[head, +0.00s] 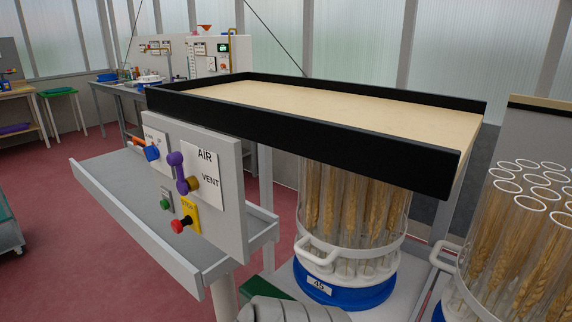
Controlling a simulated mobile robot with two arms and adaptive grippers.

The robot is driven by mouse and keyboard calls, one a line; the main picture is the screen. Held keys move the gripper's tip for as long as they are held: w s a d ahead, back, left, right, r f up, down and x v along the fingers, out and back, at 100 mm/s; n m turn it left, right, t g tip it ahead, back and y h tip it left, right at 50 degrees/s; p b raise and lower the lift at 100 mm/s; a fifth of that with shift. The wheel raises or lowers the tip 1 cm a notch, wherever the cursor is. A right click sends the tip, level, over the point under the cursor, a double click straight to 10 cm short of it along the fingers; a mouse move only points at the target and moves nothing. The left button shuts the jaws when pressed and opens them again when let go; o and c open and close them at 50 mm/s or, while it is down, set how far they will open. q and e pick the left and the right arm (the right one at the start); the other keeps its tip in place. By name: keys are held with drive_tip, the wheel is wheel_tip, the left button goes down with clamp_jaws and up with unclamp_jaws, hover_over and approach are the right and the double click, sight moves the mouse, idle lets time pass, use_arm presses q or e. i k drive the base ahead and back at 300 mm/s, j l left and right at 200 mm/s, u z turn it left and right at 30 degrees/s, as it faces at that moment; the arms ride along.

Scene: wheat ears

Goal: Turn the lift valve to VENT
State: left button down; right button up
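The lift valve (177,170) has a purple lever on a brass-coloured hub and sits on a grey upright panel (228,165). Its white label plate (203,168) reads AIR at the top and VENT lower down on the right. The purple lever stands roughly upright, running up from the hub, and does not point across at the VENT word. Neither of my grippers is in view, so I cannot see whether they are open or shut. Grey rounded links at the bottom edge look like part of my arm.
The panel also carries a blue knob (152,153), a green button (165,204) and a red button (181,225) on yellow. A black-rimmed tray (330,100) overhangs a drum of wheat ears (350,215). A grey shelf (130,200) runs below the panel. More wheat tubes (520,245) stand right.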

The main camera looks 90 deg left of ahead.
sight(176, 158)
drive_tip(key=u, duration=3.45)
